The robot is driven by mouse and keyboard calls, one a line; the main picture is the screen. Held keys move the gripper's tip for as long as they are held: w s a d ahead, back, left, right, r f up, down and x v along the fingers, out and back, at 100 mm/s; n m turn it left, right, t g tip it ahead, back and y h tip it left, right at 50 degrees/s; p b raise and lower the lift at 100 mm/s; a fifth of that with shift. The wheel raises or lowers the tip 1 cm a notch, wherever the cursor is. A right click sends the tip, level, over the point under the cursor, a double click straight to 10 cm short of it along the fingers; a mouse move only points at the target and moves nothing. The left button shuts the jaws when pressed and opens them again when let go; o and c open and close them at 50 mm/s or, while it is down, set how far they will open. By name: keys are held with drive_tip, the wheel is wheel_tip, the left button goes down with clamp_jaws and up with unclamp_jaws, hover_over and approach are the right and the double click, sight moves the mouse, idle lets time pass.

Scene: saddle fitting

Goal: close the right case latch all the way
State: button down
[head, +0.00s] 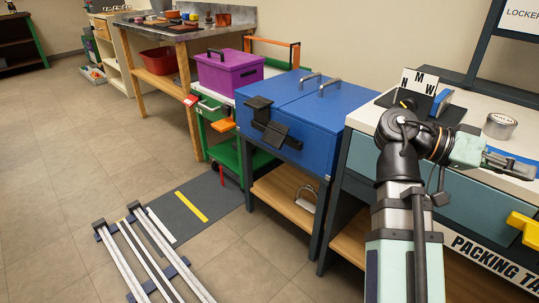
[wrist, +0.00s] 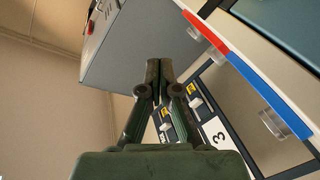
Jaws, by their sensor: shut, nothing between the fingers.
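A blue case (head: 305,112) with two lid handles stands on a dark-framed stand in the middle of the head view. Black hardware that looks like a latch (head: 270,124) hangs on its front face, partly tilted outward. I cannot tell from here how far it is closed, or whether it is the right latch. My gripper (head: 518,167) is far to the right of the case, above the white bench, pointing right and away from it. It is shut and empty; its closed fingers (wrist: 159,78) also show in the wrist view. The wrist view does not show the case clearly.
A purple box (head: 229,72) sits left of the blue case on a green cart. The bench (head: 367,118) at right carries a tape roll (head: 499,126) and a lettered card. A red and blue strip (wrist: 243,68) is close to my fingers in the wrist view.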

drive_tip(key=w+a+f+n+t+h+p, duration=0.1)
drive_tip(key=w+a+f+n+t+h, duration=0.4)
drive_tip(key=w+a, duration=0.55)
drive_tip(key=w+a+f+n+t+h, duration=0.15)
drive_tip(key=w+a+f+n, duration=0.25)
drive_tip(key=w+a+f, duration=0.55)
drive_tip(key=w+a+f+n+t+y, duration=0.1)
drive_tip(key=w+a+f+n+t, duration=0.2)
drive_tip(key=a, duration=0.7)
drive_tip(key=w+a+f+n+t+y, duration=0.1)
drive_tip(key=w+a+f+n+t, duration=0.3)
drive_tip(key=a+f+n+t, duration=0.3)
drive_tip(key=w+a+f+n+t+y+p, duration=0.1)
drive_tip(key=w+a+f+n+t, duration=0.3)
drive_tip(key=a+f+t, duration=0.6)
drive_tip(key=a+n+t, duration=0.1)
drive_tip(key=a, duration=0.4)
drive_tip(key=shift+y, duration=0.35)
drive_tip(key=shift+w, duration=0.1)
drive_tip(key=b, duration=0.4)
approach(282, 139)
drive_tip(key=w+r, duration=0.2)
drive_tip(key=w, duration=0.2)
drive_tip(key=shift+w+a+r, duration=0.15)
drive_tip(key=shift+w+a, duration=0.05)
drive_tip(key=shift+a, duration=0.2)
drive_tip(key=shift+r, duration=0.15)
